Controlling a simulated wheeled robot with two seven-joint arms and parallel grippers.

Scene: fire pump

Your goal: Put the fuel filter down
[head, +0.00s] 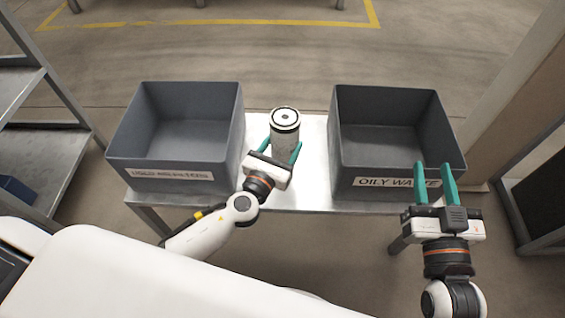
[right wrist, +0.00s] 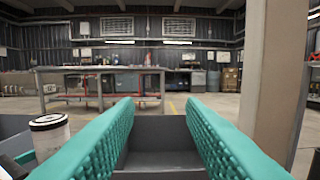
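The fuel filter (head: 286,133) is a pale upright cylinder with a dark-ringed top, between the two grey bins over the light table. My left gripper (head: 281,146) has one green finger on each side of it and looks shut on it. I cannot tell whether the filter's base touches the table. The filter's top also shows at the left of the right wrist view (right wrist: 48,122). My right gripper (head: 435,170) is open and empty, at the front of the right bin; its two fingers stand apart in the right wrist view (right wrist: 160,125).
A left bin (head: 120,158), its label partly unreadable, and a right bin (head: 345,182) labelled for oily waste stand on the table (head: 307,190). Both look empty. A narrow strip of table is bare between them. A shelf rack (head: 55,165) stands at left, a post (head: 510,90) at right.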

